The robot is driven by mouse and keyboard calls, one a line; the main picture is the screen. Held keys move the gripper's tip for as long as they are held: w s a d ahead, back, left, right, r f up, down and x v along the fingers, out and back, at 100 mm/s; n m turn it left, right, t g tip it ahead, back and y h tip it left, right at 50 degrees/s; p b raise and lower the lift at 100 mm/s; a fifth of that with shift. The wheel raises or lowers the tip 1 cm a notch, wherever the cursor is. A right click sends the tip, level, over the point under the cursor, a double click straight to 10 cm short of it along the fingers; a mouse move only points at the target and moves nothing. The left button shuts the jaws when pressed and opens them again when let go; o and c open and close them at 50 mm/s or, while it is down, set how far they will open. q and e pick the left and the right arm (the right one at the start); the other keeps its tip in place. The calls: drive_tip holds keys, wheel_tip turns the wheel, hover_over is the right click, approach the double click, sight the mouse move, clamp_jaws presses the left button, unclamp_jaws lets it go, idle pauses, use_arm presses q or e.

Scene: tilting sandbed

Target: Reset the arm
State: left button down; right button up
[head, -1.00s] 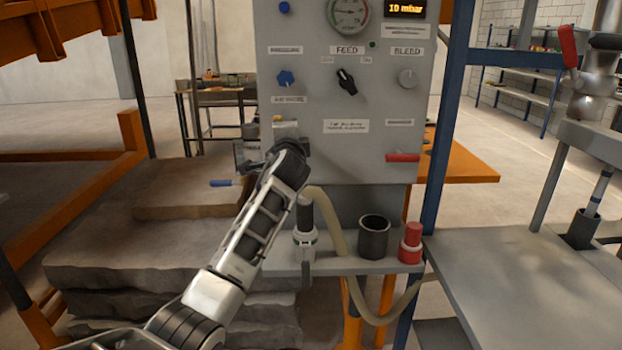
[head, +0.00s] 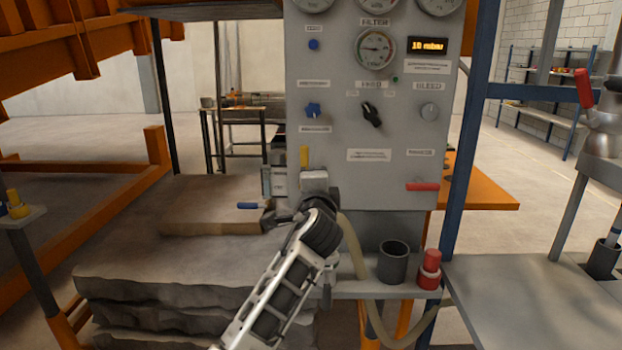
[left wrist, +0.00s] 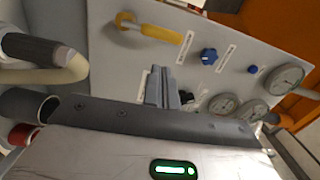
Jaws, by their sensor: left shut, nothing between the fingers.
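My left arm (head: 278,300) reaches up from the bottom of the head view to the left lower part of the grey control panel (head: 385,190). Its fingers are hard to make out there. In the left wrist view my left gripper (left wrist: 163,87) is shut and empty, its fingertips pointing toward the panel. A yellow handle (left wrist: 145,28) and a blue knob (left wrist: 208,56) lie beyond the fingers. I cannot tell whether the fingers touch the panel. My right gripper is not in view.
A black cup (head: 393,264) and a red bottle-like item (head: 429,270) stand on the shelf below the panel. A grey table (head: 530,300) is on the right; stone slabs (head: 150,260) lie on the left.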

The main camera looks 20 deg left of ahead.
use_arm(q)
drive_tip(key=s+d+f+n+g+h, duration=0.1)
drive_tip(key=s+d+f+h, duration=0.1)
drive_tip(key=s+f, duration=0.5)
drive_tip(key=s+d+f+n+g+h, duration=0.1)
drive_tip(key=s+d+f+h, duration=0.15)
drive_tip(key=f, duration=0.75)
drive_tip(key=s+d+f+n+g+h, duration=0.1)
drive_tip(key=s+f+h, duration=0.1)
drive_tip(key=s+f, duration=0.5)
drive_tip(key=s+d+f+n+g+h, duration=0.1)
drive_tip(key=s+d+f+n, duration=0.1)
drive_tip(key=s+f, duration=0.4)
drive_tip(key=s+d+f+n+g+h, duration=0.2)
drive_tip(key=s+f+n, duration=0.3)
drive_tip(key=s, duration=0.8)
drive_tip(key=shift+s+d+f, duration=0.35)
drive_tip(key=shift+d+f, duration=0.05)
drive_tip(key=shift+f, duration=0.1)
drive_tip(key=shift+h, duration=0.25)
